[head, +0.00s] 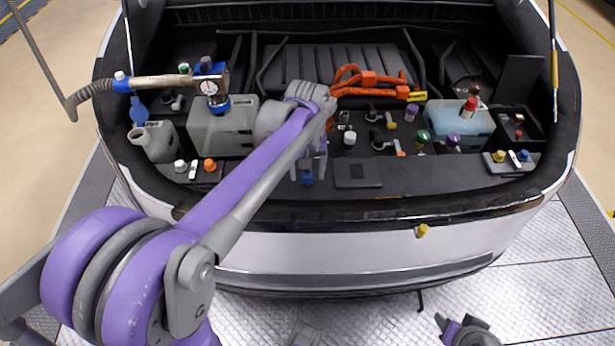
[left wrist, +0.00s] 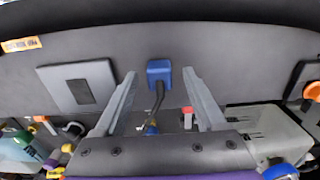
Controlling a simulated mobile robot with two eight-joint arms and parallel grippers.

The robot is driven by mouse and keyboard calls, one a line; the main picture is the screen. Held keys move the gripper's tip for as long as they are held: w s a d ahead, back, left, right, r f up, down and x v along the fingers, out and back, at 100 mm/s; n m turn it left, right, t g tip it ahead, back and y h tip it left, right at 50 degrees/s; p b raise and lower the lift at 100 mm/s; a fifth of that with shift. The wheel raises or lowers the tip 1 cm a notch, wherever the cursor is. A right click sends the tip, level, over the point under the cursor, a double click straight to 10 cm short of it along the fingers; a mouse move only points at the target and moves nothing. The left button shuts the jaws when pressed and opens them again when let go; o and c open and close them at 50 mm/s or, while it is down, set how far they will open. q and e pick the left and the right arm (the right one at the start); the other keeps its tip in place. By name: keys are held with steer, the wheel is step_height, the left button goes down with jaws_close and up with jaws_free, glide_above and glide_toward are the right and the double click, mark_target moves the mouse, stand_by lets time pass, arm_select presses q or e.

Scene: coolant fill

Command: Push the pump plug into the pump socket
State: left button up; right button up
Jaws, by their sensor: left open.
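A blue block-shaped connector (left wrist: 158,72) with a dark cable, which looks like the pump plug, sits at the dark front panel. It also shows in the head view (head: 307,178), just below my left gripper (head: 312,163). In the left wrist view my left gripper (left wrist: 164,92) is open, its two grey fingers apart on either side of the connector and cable, with gaps to both. The cable runs from the connector back between the fingers. I cannot make out the pump socket for sure; my left arm hides part of the bay.
A grey tank (head: 222,130) with a hose and gauge stands left of my arm. Orange cables (head: 365,80), several coloured caps and a blue-fluid reservoir (head: 457,124) lie to the right. A flat dark plate (head: 357,174) is right of the connector. The bay's front rim (head: 400,212) runs below.

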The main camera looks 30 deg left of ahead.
arm_select(q)
steer(key=shift+f, duration=0.7)
jaws_close()
steer(key=shift+r, duration=0.1)
